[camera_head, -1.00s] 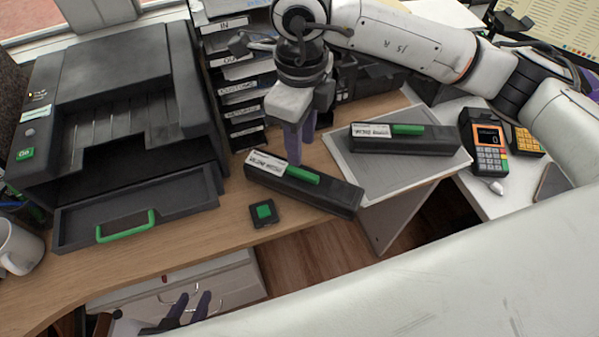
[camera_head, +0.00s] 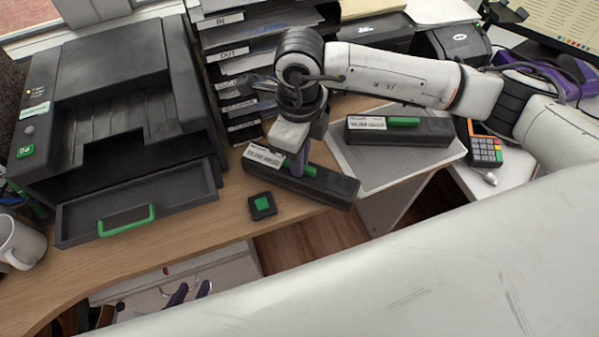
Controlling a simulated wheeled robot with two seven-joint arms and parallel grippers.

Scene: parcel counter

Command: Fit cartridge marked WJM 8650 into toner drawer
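A black cartridge (camera_head: 333,188) with a white label and green handle lies on the wooden counter. A second, similar cartridge (camera_head: 432,131) lies on the grey mat (camera_head: 372,177) to its right. Both labels are too small to read surely. The toner drawer (camera_head: 184,195) with a green handle is pulled out of the black printer (camera_head: 120,62) and looks empty. My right gripper (camera_head: 297,166) points down at the nearer cartridge, its fingers at the green handle; whether they are closed on it I cannot tell. My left gripper (camera_head: 191,291) is low at the bottom, below the counter edge, fingers apart and empty.
A small black block with a green top (camera_head: 262,205) lies between drawer and nearer cartridge. A labelled tray stack (camera_head: 240,90) stands behind my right gripper. A mug (camera_head: 20,243) is at far left, a card terminal (camera_head: 484,150) at right. My pale arm covers the lower right.

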